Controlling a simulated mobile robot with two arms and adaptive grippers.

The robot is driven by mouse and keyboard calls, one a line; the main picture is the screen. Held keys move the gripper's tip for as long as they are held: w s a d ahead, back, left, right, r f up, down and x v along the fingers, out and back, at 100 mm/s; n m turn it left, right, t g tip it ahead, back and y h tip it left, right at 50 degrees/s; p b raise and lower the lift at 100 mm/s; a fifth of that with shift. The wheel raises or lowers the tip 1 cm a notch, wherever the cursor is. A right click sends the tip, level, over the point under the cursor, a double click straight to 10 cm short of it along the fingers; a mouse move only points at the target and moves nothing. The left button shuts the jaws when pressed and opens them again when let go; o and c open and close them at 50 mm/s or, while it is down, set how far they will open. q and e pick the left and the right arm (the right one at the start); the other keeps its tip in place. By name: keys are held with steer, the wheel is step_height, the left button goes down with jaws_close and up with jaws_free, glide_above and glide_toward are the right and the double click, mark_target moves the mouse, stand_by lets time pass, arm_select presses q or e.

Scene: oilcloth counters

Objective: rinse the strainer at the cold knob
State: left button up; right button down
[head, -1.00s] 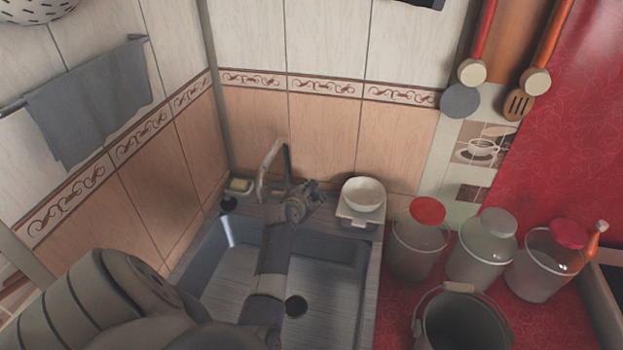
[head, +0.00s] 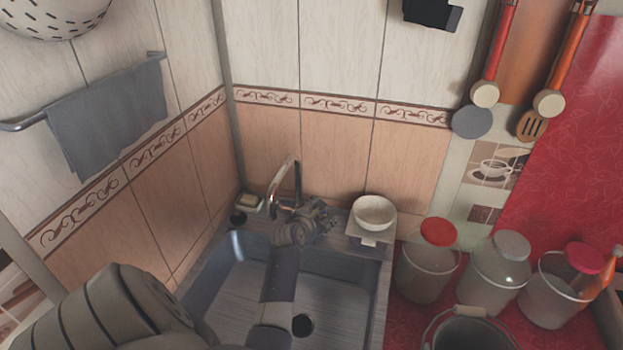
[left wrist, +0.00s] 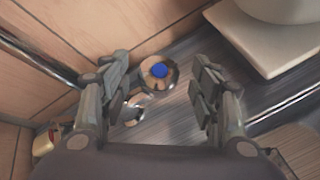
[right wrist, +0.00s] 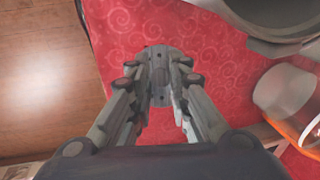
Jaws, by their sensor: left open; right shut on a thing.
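In the left wrist view, the cold knob (left wrist: 158,72), a round metal knob with a blue cap, lies between and just beyond the fingertips of my open left gripper (left wrist: 162,95). In the head view this gripper (head: 318,218) is beside the tap (head: 286,188), above the back of the sink (head: 230,285), and it hides the knob. My right gripper (right wrist: 158,88) is shut on a grey piece (right wrist: 159,72) over the red counter; I cannot tell whether it is the strainer. The right gripper is outside the head view. A white perforated bowl (head: 52,14) is cut off at the upper left.
A white bowl (head: 374,212) sits on a small stand right of the tap. Soap (head: 249,201) lies in the left back corner. Lidded jars (head: 428,268) and a bucket (head: 468,328) crowd the right counter. A grey towel (head: 108,112) hangs left.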

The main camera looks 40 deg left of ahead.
arm_select(q)
steer(key=v, duration=0.9)
steer(key=shift+s+d, duration=0.15)
steer(key=shift+s, duration=0.05)
stand_by(0.3)
